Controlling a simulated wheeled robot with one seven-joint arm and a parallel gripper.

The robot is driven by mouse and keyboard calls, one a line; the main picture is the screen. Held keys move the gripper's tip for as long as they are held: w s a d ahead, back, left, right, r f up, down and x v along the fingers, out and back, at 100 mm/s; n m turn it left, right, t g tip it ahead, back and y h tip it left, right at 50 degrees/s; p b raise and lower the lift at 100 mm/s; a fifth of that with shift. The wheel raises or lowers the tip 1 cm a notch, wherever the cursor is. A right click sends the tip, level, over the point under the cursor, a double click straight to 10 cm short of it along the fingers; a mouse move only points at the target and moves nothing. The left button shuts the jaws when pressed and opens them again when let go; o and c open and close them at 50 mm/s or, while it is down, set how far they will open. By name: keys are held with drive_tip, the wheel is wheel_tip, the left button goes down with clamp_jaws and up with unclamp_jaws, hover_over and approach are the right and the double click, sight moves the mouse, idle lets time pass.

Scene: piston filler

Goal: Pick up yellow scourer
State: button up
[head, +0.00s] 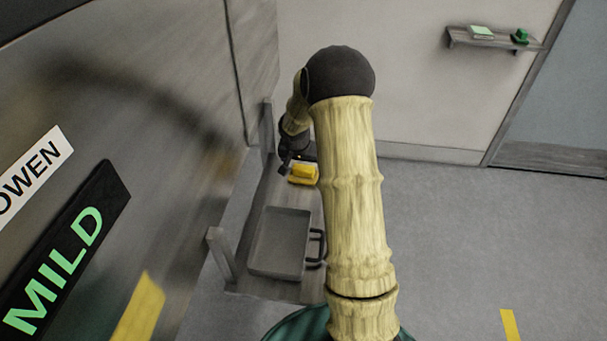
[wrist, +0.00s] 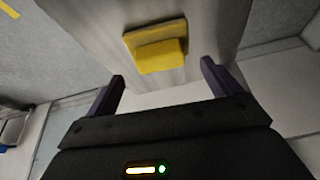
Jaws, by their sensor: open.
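The yellow scourer (head: 304,172) lies on the grey bench (head: 268,198), toward its far end, in the head view. In the wrist view the scourer (wrist: 160,55) shows as a yellow block on a flatter yellow layer, above and between my fingertips in the picture. My gripper (wrist: 163,82) is open and empty, its two dark fingers spread wide and apart from the scourer. In the head view my gripper (head: 290,160) is small and dark, just left of the scourer and near it. My arm hides part of the area to the right of the scourer.
A grey tray (head: 281,241) with a dark handle sits on the bench nearer me. Upright posts (head: 219,250) and a machine wall with a MILD sign (head: 65,262) border the left side. A wall shelf (head: 493,40) holds small green items.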

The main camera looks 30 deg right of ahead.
sight(303, 167)
drive_tip(key=shift+p+x, duration=0.45)
drive_tip(key=shift+x, duration=2.1)
drive_tip(key=c, duration=0.6)
